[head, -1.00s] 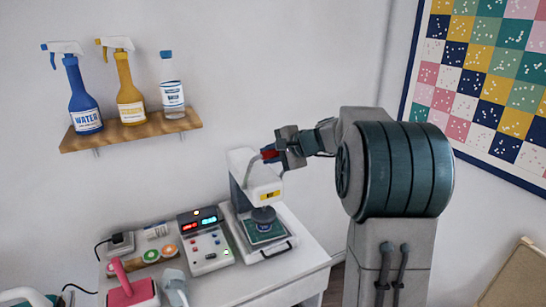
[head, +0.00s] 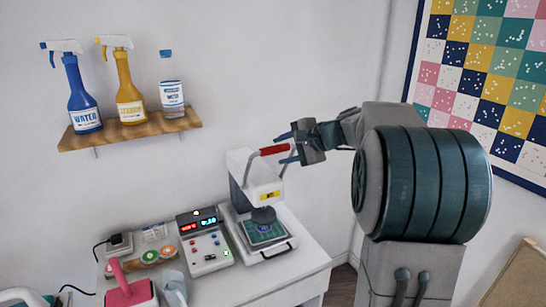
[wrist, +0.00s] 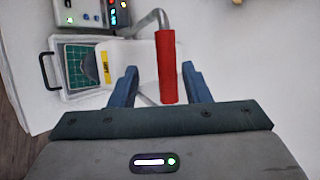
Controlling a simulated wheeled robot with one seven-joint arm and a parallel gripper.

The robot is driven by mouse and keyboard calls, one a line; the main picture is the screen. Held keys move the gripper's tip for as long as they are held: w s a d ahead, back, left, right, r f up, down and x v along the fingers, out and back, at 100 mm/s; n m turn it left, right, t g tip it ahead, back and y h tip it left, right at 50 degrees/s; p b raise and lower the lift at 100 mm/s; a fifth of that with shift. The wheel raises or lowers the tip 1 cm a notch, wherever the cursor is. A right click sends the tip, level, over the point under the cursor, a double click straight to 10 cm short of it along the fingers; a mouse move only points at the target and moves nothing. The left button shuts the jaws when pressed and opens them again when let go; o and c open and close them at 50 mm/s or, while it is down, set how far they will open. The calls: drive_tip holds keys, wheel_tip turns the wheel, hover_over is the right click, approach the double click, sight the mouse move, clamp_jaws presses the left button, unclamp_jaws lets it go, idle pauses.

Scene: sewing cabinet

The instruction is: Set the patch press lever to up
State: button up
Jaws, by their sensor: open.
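The white patch press (head: 240,172) stands on the white cabinet top against the wall. Its lever has a red handle (head: 275,150) at the top of the press, tilted slightly upward to the right. In the wrist view the red handle (wrist: 166,66) shows on a bent grey rod. My gripper (head: 286,148) is open to the right of the handle. Its blue fingers (wrist: 159,67) appear on either side of the handle's end without touching it. The dark round press head (head: 264,215) is over a green patch (head: 266,235); any gap between them is unclear.
A control box (head: 205,242) with lit displays stands left of the press. A wooden shelf (head: 140,134) with bottles hangs above. Open space lies right of the cabinet.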

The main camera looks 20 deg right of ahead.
drive_tip(key=b+v, duration=0.1)
drive_tip(key=v, duration=0.7)
drive_tip(key=s+a+f+n+g+h, duration=0.2)
drive_tip(key=s+a+f+n+g, duration=0.3)
drive_tip(key=s+a+f, duration=0.65)
drive_tip(key=s+f+n+h, duration=0.2)
drive_tip(key=s+f+n, duration=0.1)
drive_tip(key=s, duration=0.5)
drive_tip(key=s+f+n+g+h, duration=0.1)
drive_tip(key=s+f+n+h, duration=0.2)
drive_tip(key=s, duration=0.4)
drive_tip(key=shift+s+f+n, duration=0.35)
drive_tip(key=shift+f+n, duration=0.3)
drive_tip(key=shift+n, duration=0.65)
